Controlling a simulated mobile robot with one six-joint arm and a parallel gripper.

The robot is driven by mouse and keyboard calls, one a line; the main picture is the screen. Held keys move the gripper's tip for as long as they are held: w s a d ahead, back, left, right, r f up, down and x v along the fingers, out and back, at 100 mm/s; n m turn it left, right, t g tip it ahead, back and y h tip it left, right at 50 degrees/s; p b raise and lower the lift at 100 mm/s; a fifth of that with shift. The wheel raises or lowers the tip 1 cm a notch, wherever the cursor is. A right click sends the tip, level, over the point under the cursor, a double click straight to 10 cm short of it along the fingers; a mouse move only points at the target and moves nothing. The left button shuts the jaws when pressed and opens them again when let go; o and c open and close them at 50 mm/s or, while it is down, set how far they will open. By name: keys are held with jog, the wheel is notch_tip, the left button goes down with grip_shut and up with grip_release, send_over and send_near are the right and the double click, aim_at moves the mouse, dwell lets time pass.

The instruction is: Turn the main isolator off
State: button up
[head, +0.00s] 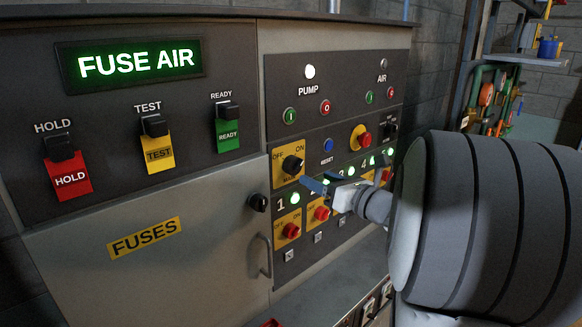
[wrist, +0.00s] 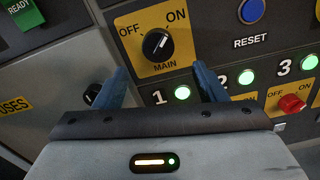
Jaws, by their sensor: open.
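The main isolator is a black rotary knob (wrist: 158,44) on a yellow plate marked OFF at left, ON at right and MAIN below. Its white pointer line leans up and right, towards ON. In the head view the knob (head: 292,165) sits at the upper left of the numbered switches. My gripper (wrist: 160,74) is open and empty, its two blue fingers apart and pointing at the panel just below the knob. In the head view my gripper (head: 318,182) is at the lower right of the knob; I see no contact with it.
Lit green lamps (wrist: 182,93) numbered 1, 2 and 3 and red knobs (wrist: 291,103) lie below and right. A blue RESET button (wrist: 251,11) is at the right. A black latch knob (head: 258,202) and the FUSES door (head: 190,270) with its handle are at the lower left.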

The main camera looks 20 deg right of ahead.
aim_at(299, 170)
jog(key=p+x, duration=0.1)
jog(key=x, duration=0.6)
jog(key=shift+w+a, duration=0.1)
jog(key=shift+w, duration=0.05)
jog(key=shift+c, duration=0.3)
jog(key=c, duration=0.9)
jog(key=shift+c, duration=0.2)
